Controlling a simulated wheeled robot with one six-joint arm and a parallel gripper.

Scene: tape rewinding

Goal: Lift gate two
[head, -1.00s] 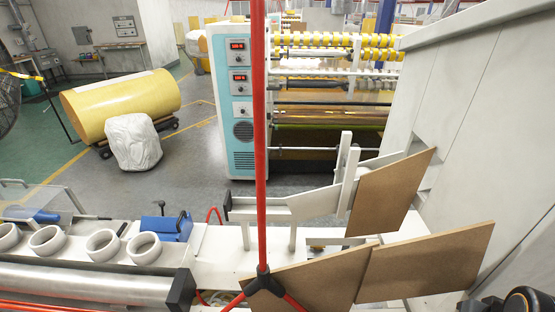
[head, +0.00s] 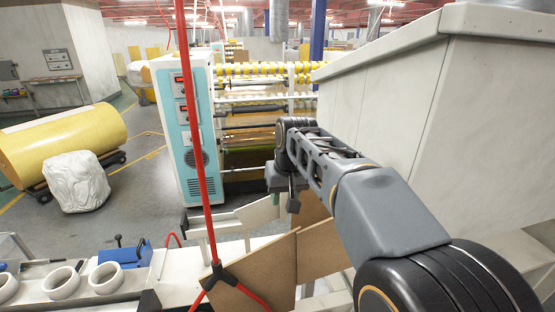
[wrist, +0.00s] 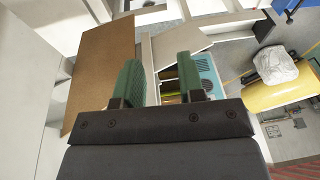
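Several flat brown boards stand along the white machine bench; I cannot tell which is gate two. In the head view one board (head: 255,273) is low behind the red pole, one (head: 322,252) is just right of it, and another (head: 308,212) is partly hidden behind my arm. My gripper (head: 290,196) hangs above and near these boards. In the wrist view my gripper (wrist: 160,80) has two green fingers apart with nothing held between them. A brown board (wrist: 100,75) lies left of the fingers, and a pale panel (wrist: 180,42) is beyond them.
A red pole (head: 192,130) stands in front of the bench. A large pale cabinet (head: 400,100) closes off the right side. White rings (head: 62,282) and a blue block (head: 122,258) sit at lower left. Open grey floor (head: 140,195) lies beyond.

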